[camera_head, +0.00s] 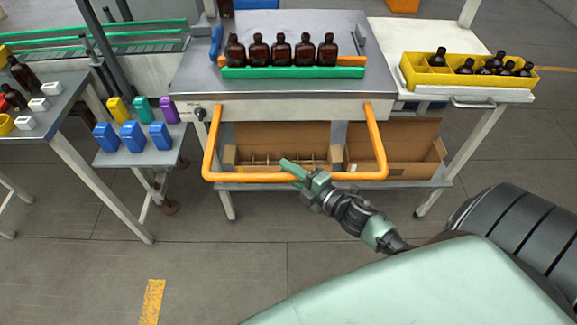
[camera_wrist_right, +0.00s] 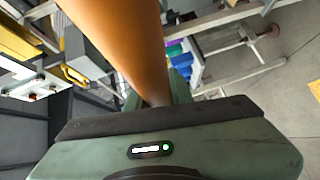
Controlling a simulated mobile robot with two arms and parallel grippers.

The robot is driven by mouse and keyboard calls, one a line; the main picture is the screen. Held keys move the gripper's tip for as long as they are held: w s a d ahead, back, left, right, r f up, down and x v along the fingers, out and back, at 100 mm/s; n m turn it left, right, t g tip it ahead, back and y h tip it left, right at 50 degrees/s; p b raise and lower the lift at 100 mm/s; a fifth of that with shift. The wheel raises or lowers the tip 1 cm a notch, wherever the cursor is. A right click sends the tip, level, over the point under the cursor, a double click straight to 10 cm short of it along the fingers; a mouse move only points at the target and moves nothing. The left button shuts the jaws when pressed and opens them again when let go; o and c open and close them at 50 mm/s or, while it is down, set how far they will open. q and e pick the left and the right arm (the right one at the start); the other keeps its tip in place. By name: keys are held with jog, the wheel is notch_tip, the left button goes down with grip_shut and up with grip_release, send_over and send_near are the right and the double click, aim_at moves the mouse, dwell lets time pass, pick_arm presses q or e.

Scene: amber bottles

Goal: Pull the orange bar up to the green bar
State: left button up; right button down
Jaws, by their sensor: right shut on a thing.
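A large U-shaped orange bar (camera_head: 233,177) hangs in front of the table, its two side arms rising to the table's front edge. My right gripper (camera_head: 292,168) is shut on its lower crossbar, near the middle. In the right wrist view the orange bar (camera_wrist_right: 122,40) runs large into the jaw of my right gripper (camera_wrist_right: 165,98). A green bar (camera_head: 293,72) lies across the tabletop in front of a row of brown bottles (camera_head: 281,50). A thinner orange strip (camera_head: 350,61) lies just behind the green bar. My left gripper is not in view.
Open cardboard boxes (camera_head: 395,160) stand on the shelf under the table, behind the orange bar. A yellow crate (camera_head: 460,80) with several bottles is on the right. Blue and coloured containers (camera_head: 131,136) stand on a small side table at left. The floor in front is clear.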

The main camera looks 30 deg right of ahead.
jog(key=shift+s+a+f, duration=0.1)
jog(key=shift+s+a, duration=0.05)
jog(key=shift+s, duration=0.1)
jog(key=c, duration=1.5)
grip_release()
jog(key=shift+c, duration=0.2)
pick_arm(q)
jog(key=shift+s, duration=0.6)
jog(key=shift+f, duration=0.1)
pick_arm(e)
jog(key=shift+s, duration=0.3)
pick_arm(q)
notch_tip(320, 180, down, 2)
jog(key=shift+b, duration=1.1)
pick_arm(e)
jog(key=v, duration=0.7)
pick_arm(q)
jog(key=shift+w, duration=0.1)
